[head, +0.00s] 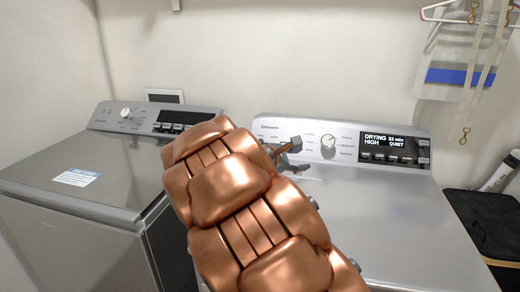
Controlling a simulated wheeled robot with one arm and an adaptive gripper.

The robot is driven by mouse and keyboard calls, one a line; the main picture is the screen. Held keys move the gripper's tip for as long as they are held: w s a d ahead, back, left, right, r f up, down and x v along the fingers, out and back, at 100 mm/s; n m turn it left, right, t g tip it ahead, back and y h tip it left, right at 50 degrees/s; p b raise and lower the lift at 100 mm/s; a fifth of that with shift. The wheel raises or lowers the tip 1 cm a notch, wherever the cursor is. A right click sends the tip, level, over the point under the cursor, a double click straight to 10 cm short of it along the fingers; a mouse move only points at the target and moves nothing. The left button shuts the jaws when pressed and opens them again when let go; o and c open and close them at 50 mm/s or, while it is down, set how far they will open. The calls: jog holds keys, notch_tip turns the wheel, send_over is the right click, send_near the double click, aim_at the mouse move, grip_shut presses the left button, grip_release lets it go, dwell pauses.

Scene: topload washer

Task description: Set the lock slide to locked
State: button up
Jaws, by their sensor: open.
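The lock slide is not clearly identifiable; it may be small or hidden behind my arm. The right machine's control panel (300,133) has a round knob (328,141) and a lit display (390,142) reading "DRYING HIGH 32 min QUIET". Small grey controls (424,150) sit at the display's right edge. My gripper (290,157) is open in front of this panel, left of the knob. It is partly hidden behind my copper arm, and I cannot tell whether it touches the panel.
A second grey machine (75,165) stands at the left, with its own knob (126,113), dark display (183,117) and lid label (76,177). A hanger with straps (455,13) hangs at upper right. A black-topped stand (490,222) is at right. The right machine's top (400,220) is clear.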

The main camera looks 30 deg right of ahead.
aim_at(260, 142)
jog(key=w+n+t, duration=0.1)
jog(key=w+n, duration=0.1)
jog(key=w, duration=0.2)
jog(key=w+f+n+t+h+b, duration=0.1)
jog(key=w+n, duration=0.1)
jog(key=w, duration=0.2)
jog(key=w+f+n+t+b, duration=0.1)
jog(key=w+n, duration=0.1)
jog(key=w, duration=0.2)
jog(key=shift+w+d+f+n+t+h, duration=0.1)
jog(key=shift+w+d+n+t+h, duration=0.2)
jog(key=shift+n+h, duration=0.1)
jog(key=w+f+n+t, duration=0.1)
jog(key=w+n, duration=0.1)
jog(key=w, duration=0.1)
jog(key=w+a+f+n+t+b, duration=0.1)
jog(key=w+n, duration=0.1)
jog(key=w, duration=0.1)
jog(key=w+a+f+n+t, duration=0.1)
jog(key=w+t, duration=0.1)
jog(key=w, duration=0.1)
jog(key=shift+a+f+n+y+b, duration=0.25)
jog(key=shift+n+y+b, duration=0.15)
jog(key=shift+w+d, duration=0.1)
jog(key=shift+w, duration=0.15)
jog(key=shift+p+x, duration=0.4)
jog(key=shift+x, duration=3.25)
jog(key=shift+r, duration=0.1)
grip_shut()
